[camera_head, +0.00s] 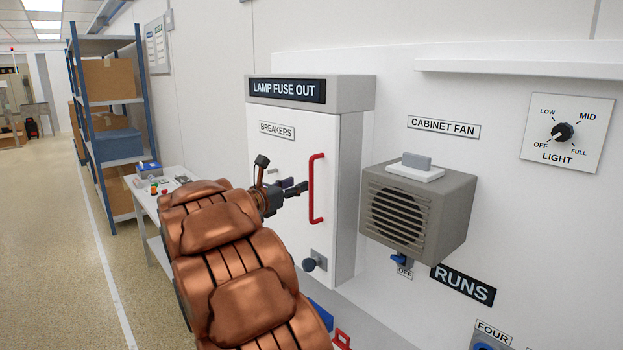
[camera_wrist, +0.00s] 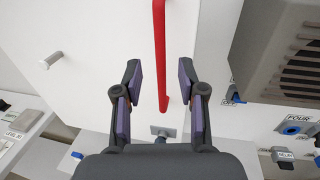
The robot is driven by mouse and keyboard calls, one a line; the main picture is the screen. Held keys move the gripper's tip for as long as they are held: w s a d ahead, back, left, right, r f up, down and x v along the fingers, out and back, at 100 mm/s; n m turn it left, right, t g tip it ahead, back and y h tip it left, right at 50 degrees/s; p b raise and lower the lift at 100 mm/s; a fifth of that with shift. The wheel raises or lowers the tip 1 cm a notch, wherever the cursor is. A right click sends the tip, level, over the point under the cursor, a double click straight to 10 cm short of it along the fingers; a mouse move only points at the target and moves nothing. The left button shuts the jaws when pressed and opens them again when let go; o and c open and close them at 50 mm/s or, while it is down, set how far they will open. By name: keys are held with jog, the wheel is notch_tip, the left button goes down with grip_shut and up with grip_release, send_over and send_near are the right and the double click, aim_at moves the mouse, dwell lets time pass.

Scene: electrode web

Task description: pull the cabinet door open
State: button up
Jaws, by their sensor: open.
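The cabinet (camera_head: 345,190) has a white door (camera_head: 276,150) labelled "BREAKERS", and it looks closed. A red vertical bar handle (camera_head: 316,190) is on the right side of the door. In the wrist view the handle (camera_wrist: 160,60) runs down from the top edge and its lower end lies between my fingertips. My gripper (camera_head: 297,188) is open just left of the handle in the head view; its two fingers (camera_wrist: 157,80) stand apart on either side of the handle. I cannot tell how deep the handle sits between them. A grey latch with a dark knob (camera_head: 312,263) is at the door's lower right.
A grey "CABINET FAN" box (camera_head: 418,212) juts out right of the cabinet. A white table (camera_head: 150,203) with small items and a blue shelf rack (camera_head: 108,100) stand on the left. The floor (camera_head: 60,250) at far left is clear.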

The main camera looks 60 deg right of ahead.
aim_at(310, 179)
jog(key=shift+s+d+p, duration=0.2)
jog(key=shift+d+p, duration=0.3)
jog(key=shift+d, duration=1.4)
jog(key=shift+s+d+p, duration=0.15)
jog(key=shift+d+p, duration=0.3)
jog(key=shift+d, duration=1.45)
jog(key=shift+c, duration=0.3)
grip_shut()
